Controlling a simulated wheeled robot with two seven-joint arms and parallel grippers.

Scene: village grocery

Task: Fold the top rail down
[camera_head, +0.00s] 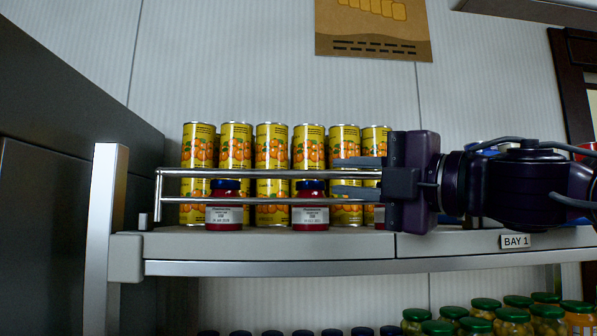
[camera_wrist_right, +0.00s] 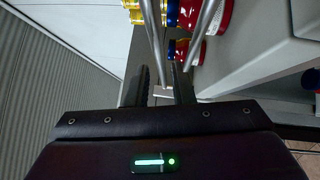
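The top rail (camera_head: 240,172) is a thin metal bar running level across the front of the upper shelf, above a parallel lower bar (camera_head: 180,200). Both meet an upright end post (camera_head: 157,196) at the left. My right gripper (camera_head: 337,177) comes in from the right, with one finger above the top rail and one below it. The fingers are apart, with gaps to the rail. In the wrist view the two fingers (camera_wrist_right: 163,82) are also apart, with a bar (camera_wrist_right: 155,40) running between them. My left gripper is not in view.
Yellow cans (camera_head: 272,146) stand in stacks behind the rails. Red jars with dark lids (camera_head: 224,207) stand in front of them on the shelf (camera_head: 270,245). A light post (camera_head: 104,230) stands at the left end. Green-lidded jars (camera_head: 513,318) fill the shelf below.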

